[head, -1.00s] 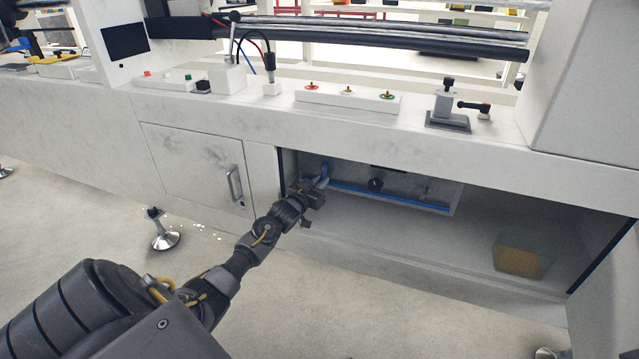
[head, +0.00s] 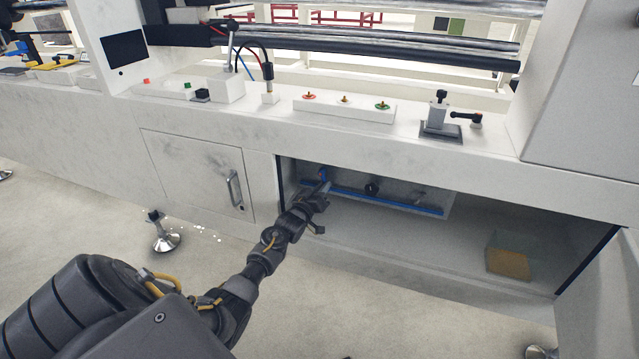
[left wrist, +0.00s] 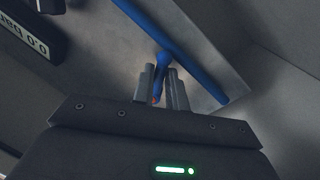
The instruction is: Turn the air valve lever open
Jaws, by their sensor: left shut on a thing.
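The air valve lever is a short blue handle (left wrist: 163,64) by the blue pipe (left wrist: 190,58) in the left wrist view. In the head view the lever (head: 323,174) shows small, at the left end of the pipe inside the open cabinet. My left gripper (left wrist: 163,86) is shut on the lever, with a finger on each side of it. In the head view this gripper (head: 321,189) reaches into the cabinet opening, and partly hides the lever. My right gripper is not in view.
A dark readout (left wrist: 25,35) beside the pipe reads 0.0 bar. A closed door (head: 190,175) is left of the opening. A clear bin with yellowish contents (head: 508,264) stands at the cabinet's right.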

